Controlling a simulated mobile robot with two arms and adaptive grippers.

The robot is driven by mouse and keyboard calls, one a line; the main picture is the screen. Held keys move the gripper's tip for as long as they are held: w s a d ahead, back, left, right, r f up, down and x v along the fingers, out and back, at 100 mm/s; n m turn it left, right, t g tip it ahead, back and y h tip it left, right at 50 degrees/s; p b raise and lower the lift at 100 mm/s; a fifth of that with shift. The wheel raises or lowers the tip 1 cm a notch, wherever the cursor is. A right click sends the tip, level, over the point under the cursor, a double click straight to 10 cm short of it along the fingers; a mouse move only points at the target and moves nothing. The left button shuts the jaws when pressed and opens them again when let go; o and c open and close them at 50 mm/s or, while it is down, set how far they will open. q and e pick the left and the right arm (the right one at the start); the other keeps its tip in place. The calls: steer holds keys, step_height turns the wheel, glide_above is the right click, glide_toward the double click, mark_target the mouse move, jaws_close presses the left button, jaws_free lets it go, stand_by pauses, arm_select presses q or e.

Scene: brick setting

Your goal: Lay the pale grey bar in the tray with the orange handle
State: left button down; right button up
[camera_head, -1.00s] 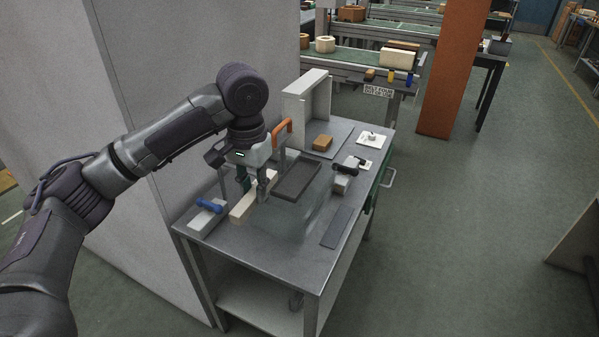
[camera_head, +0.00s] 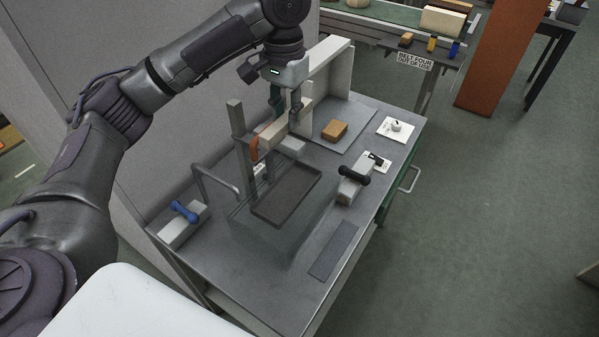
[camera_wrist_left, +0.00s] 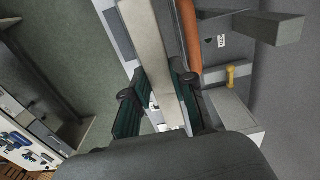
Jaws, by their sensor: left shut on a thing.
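My left gripper (camera_head: 288,108) is shut on the pale grey bar (camera_head: 270,135) and holds it above the bench, behind the dark tray. The bar also shows between the fingers in the left wrist view (camera_wrist_left: 153,40). The shallow dark tray (camera_head: 287,196) is empty and has see-through walls around it. The orange handle (camera_head: 254,149) stands upright by a grey post, just left of the bar; it also shows beside the bar in the left wrist view (camera_wrist_left: 189,35). I cannot tell how the handle joins the tray. My right gripper is not in view.
A block with a blue handle (camera_head: 184,212) stands at left, one with a black handle (camera_head: 354,178) at right. A brown block (camera_head: 335,131) lies on a grey plate behind. A dark flat strip (camera_head: 334,250) lies front right. The front of the bench (camera_head: 262,280) is clear.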

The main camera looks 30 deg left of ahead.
arm_select(q)
steer(key=f, duration=0.4)
steer(key=f+p, duration=0.1)
steer(key=f, duration=0.4)
steer(key=s+f+p, duration=0.1)
steer(key=f, duration=0.4)
step_height(320, 180, down, 3)
steer(key=shift+p, duration=0.5)
steer(key=shift+f, duration=0.2)
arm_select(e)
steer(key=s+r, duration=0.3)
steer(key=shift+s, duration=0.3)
arm_select(q)
steer(key=shift+s+f, duration=0.1)
steer(key=shift+f, duration=0.4)
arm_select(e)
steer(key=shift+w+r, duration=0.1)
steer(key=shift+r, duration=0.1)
